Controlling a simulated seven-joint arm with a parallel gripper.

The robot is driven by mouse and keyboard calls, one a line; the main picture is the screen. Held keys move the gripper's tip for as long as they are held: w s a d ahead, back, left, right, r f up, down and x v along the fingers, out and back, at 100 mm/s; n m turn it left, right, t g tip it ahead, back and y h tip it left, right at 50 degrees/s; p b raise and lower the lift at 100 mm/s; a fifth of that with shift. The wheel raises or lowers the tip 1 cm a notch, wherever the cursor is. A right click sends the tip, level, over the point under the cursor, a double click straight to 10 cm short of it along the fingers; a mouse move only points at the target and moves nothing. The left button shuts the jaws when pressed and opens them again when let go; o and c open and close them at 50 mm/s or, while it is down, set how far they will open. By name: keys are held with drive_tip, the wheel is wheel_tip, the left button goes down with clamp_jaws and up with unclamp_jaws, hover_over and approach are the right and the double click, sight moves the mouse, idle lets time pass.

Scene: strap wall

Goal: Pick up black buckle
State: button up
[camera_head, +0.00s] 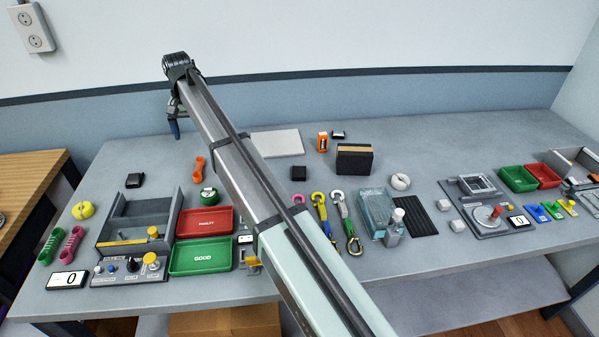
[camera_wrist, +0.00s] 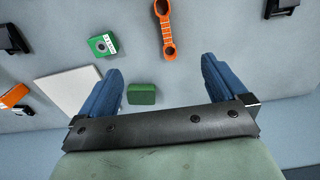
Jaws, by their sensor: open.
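Several small black pieces lie apart on the table; I cannot tell for sure which is the black buckle. One black piece (camera_head: 134,180) is at the left behind the grey bin, and it shows at the top right of the wrist view (camera_wrist: 281,8). Another black piece (camera_head: 298,173) lies right of my arm, at the upper left of the wrist view (camera_wrist: 12,38). A smaller black piece (camera_head: 338,134) is at the back. My gripper (camera_wrist: 162,68), with blue fingers, is open and empty above the back of the table, touching none of them.
A green block (camera_wrist: 141,93) shows between my fingers, and an orange link (camera_wrist: 168,32) lies beyond. A white board (camera_head: 277,143), grey bin (camera_head: 178,211) and red tray (camera_head: 206,220) stand around. The back left table is mostly clear.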

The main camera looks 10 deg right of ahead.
drive_tip(key=w+d+r+m, duration=0.1)
drive_tip(key=w+d+m, duration=0.1)
drive_tip(key=d, duration=1.1)
drive_tip(key=w+d+m, duration=0.1)
drive_tip(key=w+d, duration=0.1)
drive_tip(key=d, duration=1)
drive_tip(key=m+y, duration=0.2)
drive_tip(key=m, duration=1.5)
hover_over(299, 169)
drive_tip(key=d, duration=0.1)
drive_tip(key=f, duration=0.9)
drive_tip(key=shift+w+d, duration=0.15)
drive_tip(key=shift+w, duration=0.15)
drive_tip(key=shift+s+a+f, duration=0.1)
drive_tip(key=shift+a+f, duration=0.05)
drive_tip(key=shift+f, duration=0.45)
drive_tip(key=shift+s+a+f, duration=0.1)
drive_tip(key=shift+s+f, duration=0.05)
drive_tip(key=shift+f, duration=0.5)
drive_tip(key=shift+s+a+f, duration=0.1)
drive_tip(key=shift+a+f, duration=0.05)
drive_tip(key=shift+f, duration=0.45)
drive_tip(key=shift+w+a+f, duration=0.1)
drive_tip(key=shift+f, duration=0.55)
